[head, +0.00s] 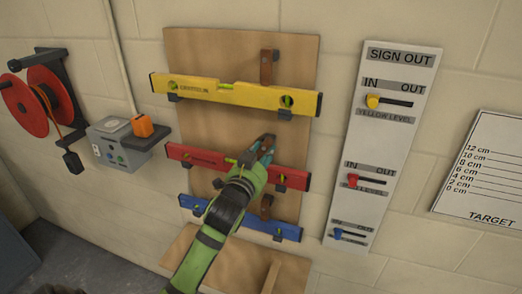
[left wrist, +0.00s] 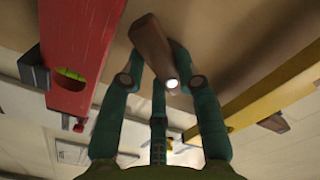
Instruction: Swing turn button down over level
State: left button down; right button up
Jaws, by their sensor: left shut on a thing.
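My left gripper (head: 264,148) is at the wooden board (head: 217,132), just above the red level (head: 207,159). Its teal fingers are closed around a brown wooden turn button (left wrist: 152,48), which shows between them in the left wrist view. In the head view the fingers mostly hide this button, so I cannot tell its exact angle. The red level lies across its dark brackets and also shows in the left wrist view (left wrist: 75,45). My green forearm hides part of it. My right gripper is not in view.
The yellow level (head: 200,88) hangs above, with an upright turn button (head: 266,68) over it. The blue level (head: 262,225) hangs below, near another turn button (head: 266,205). A sign-out board (head: 400,75) is at right; a red reel (head: 50,95) and grey box (head: 112,145) at left.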

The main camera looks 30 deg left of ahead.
pick_arm(q)
jog(key=n+p, duration=0.1)
jog(key=n, duration=0.3)
jog(key=n+p, duration=0.1)
jog(key=n, duration=0.1)
jog(key=shift+w+d+r+p, duration=0.1)
jog(key=shift+d+p, duration=0.2)
jog(key=shift+d, duration=0.05)
jog(key=shift+n, duration=0.4)
jog(key=c, duration=0.9)
grip_release()
jog(key=v, duration=1.2)
